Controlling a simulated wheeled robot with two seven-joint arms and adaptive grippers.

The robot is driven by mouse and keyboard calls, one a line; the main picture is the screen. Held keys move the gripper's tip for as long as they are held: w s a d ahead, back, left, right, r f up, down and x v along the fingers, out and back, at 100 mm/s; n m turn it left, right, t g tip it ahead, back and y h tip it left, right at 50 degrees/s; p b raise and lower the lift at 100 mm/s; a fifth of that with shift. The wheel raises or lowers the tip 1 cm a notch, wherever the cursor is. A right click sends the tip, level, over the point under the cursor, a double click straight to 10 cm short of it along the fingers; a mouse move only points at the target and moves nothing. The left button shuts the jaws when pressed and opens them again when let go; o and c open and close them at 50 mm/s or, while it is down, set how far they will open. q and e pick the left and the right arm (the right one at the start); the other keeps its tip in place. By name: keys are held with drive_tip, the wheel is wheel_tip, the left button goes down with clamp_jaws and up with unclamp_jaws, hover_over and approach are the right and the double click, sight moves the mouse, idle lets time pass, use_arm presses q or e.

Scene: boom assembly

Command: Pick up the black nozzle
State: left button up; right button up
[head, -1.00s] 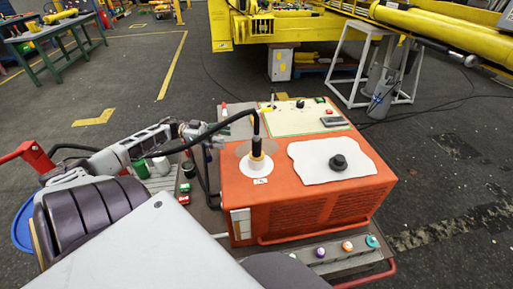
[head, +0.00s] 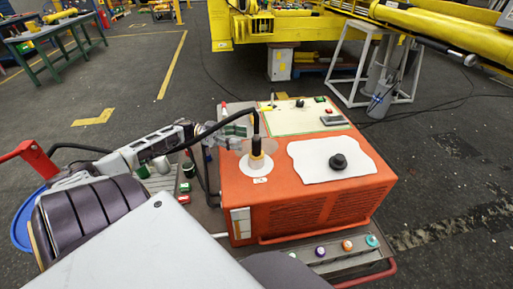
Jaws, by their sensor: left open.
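A short black nozzle (head: 338,162), round with a wider base, stands on a white cloth (head: 309,170) on top of the orange machine (head: 277,190). My left gripper (head: 243,134) is open with nothing seen in it. It is over the left edge of the machine's top, well left of the nozzle, close to an upright black torch (head: 256,147). The torch and its cable partly cover the fingers. I cannot tell whether they touch the torch. My right gripper is not in view.
The torch stands on a white disc (head: 257,168), with a black cable arching left. A light green panel (head: 305,119) lies behind the cloth. Coloured knobs (head: 347,246) line the front ledge. Small green and red items (head: 184,193) sit left of the machine.

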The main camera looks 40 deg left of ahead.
sight(257, 139)
use_arm(q)
drive_tip(key=shift+x, duration=1)
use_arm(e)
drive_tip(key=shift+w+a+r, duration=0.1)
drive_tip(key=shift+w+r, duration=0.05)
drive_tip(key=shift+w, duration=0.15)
use_arm(q)
drive_tip(key=shift+d, duration=0.15)
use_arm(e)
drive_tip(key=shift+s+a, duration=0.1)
use_arm(q)
drive_tip(key=shift+b+x, duration=0.35)
drive_tip(key=shift+x, duration=2.1)
drive_tip(key=shift+s, duration=0.1)
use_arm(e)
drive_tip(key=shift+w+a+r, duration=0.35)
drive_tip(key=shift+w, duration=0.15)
use_arm(q)
drive_tip(key=shift+c, duration=0.3)
drive_tip(key=shift+r, duration=0.1)
clamp_jaws()
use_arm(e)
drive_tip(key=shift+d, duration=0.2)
